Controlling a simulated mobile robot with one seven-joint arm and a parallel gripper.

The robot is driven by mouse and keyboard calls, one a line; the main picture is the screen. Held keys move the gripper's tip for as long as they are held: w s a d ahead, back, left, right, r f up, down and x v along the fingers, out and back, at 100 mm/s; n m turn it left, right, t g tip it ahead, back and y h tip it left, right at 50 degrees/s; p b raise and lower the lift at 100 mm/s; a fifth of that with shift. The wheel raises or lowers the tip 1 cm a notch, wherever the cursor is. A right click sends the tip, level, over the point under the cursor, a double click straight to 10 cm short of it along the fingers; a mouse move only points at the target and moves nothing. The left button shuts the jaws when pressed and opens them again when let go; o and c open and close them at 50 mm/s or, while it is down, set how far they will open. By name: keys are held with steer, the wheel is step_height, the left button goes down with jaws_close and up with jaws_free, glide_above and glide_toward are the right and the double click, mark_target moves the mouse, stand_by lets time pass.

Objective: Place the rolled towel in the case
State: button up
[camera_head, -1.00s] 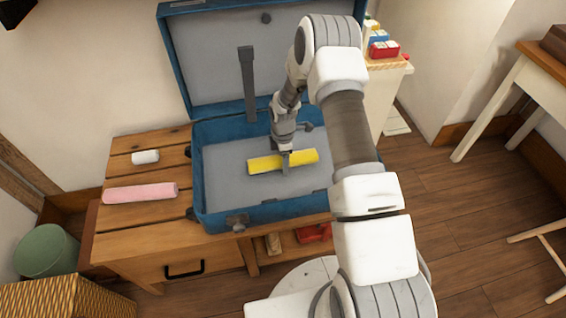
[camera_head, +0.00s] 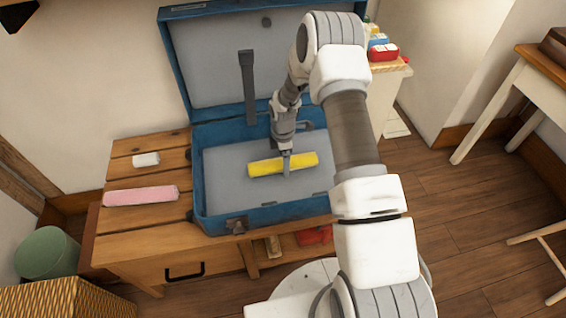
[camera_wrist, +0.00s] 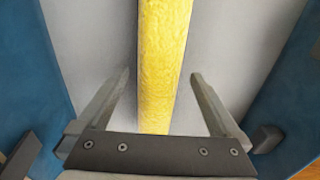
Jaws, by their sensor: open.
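A yellow rolled towel (camera_head: 265,167) lies inside the open blue case (camera_head: 265,215), across its grey floor near the middle. My gripper (camera_head: 287,163) reaches down into the case at the towel. The wrist view shows my gripper (camera_wrist: 160,77) open, one finger on each side of the yellow towel (camera_wrist: 160,60), with a gap on both sides. The towel appears to rest on the case floor. Part of the case's right side is hidden behind my arm in the head view.
The case stands on a wooden table (camera_head: 150,238), lid raised at the back with a dark strap (camera_head: 248,90). A pink roll (camera_head: 140,195) and a small white roll (camera_head: 146,159) lie left of it. Small coloured boxes (camera_head: 384,52) stand on a shelf at right.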

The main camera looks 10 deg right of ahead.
steer(key=s+r+m+t+p, duration=0.1)
steer(key=s+r+m, duration=0.2)
steer(key=r, duration=0.9)
steer(key=s+r+m+t+h, duration=0.1)
steer(key=s+r+m, duration=0.15)
steer(key=r, duration=0.85)
steer(key=s+r+m+p, duration=0.1)
steer(key=s+r+m, duration=0.15)
steer(key=r, duration=0.95)
steer(key=s+r+m+t, duration=0.1)
steer(key=s+r+m, duration=0.2)
steer(key=s, duration=0.4)
steer(key=s+r+m+t, duration=0.1)
steer(key=s+r+m, duration=0.2)
steer(key=s, duration=0.4)
steer(key=s+r+m+t+y, duration=0.1)
steer(key=s+r+m, duration=0.3)
steer(key=s, duration=0.3)
steer(key=shift+s+r+t, duration=0.15)
steer(key=shift+s+t, duration=0.05)
steer(key=shift+t, duration=0.1)
step_height(320, 180, up, 15)
steer(key=p, duration=1.5)
